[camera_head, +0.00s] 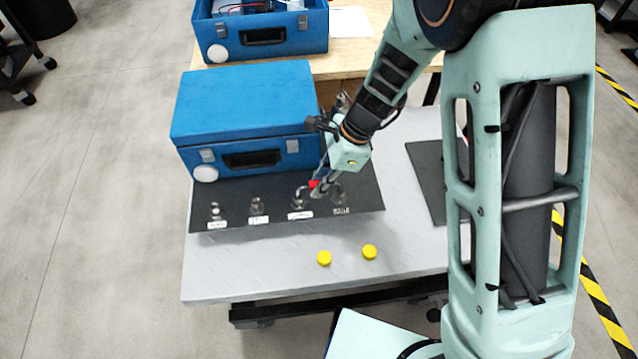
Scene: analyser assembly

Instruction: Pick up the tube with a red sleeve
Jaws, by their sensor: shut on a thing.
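The red sleeve of the tube (314,184) shows as a small red patch at the tip of my gripper (318,190). My gripper reaches down from the upper right over the black mat and is shut on the tube. A curved metallic part shows just left of the fingertips. The rest of the tube is too small and too covered by the fingers to make out. I cannot tell whether it touches the mat.
The black mat (225,189) bears several small metal fittings with white labels. A closed blue case (245,100) stands behind them. Two yellow caps, left (324,258) and right (369,251), lie on the grey table (260,270). Another blue case (262,35) stands behind.

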